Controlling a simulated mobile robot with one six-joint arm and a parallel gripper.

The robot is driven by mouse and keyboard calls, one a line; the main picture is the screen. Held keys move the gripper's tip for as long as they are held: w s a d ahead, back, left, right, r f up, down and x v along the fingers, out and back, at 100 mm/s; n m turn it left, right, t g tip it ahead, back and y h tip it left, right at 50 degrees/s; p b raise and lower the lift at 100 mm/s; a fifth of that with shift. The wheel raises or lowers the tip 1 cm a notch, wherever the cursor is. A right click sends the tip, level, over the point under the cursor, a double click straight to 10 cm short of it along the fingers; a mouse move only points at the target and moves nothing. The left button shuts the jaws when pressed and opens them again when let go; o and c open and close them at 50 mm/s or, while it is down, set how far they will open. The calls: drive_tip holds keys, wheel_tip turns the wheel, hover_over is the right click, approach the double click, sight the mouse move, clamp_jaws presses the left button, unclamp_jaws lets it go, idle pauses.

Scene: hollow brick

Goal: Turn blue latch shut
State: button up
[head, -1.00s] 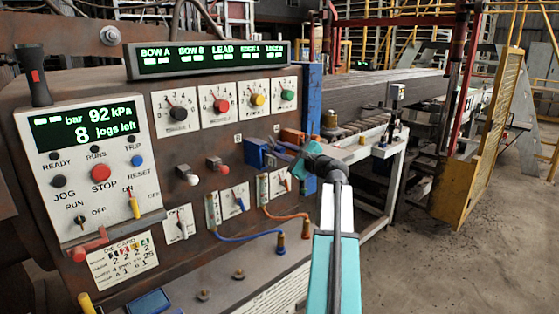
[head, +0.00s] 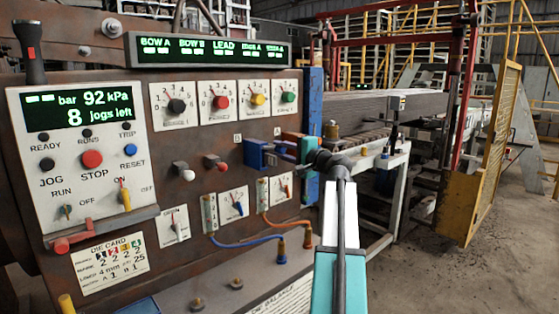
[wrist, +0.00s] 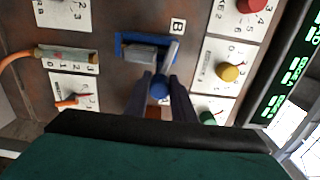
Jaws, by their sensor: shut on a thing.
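The blue latch (head: 256,153) is mounted on the brown machine panel, in a blue frame below a small label. In the wrist view its blue frame (wrist: 122,39) surrounds a grey block. A grey lever (wrist: 171,52) beside the block ends in a blue ball knob (wrist: 160,87). My gripper (head: 306,152) reaches the latch from the right. In the wrist view my gripper (wrist: 160,92) has its two dark fingers on either side of the blue knob, shut on it. The fingers hide part of the knob.
An orange latch (head: 291,136) sits just behind and right of the blue one. White and red knobs (head: 215,162) stick out to the left. Blue and orange hoses (head: 245,240) hang below. A blue post (head: 313,95) stands at the panel's right edge.

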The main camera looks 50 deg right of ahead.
drive_tip(key=shift+w+r+n+b, duration=0.1)
drive_tip(key=shift+r+n+b, duration=0.05)
drive_tip(key=shift+n+b, duration=1)
drive_tip(key=o, duration=0.8)
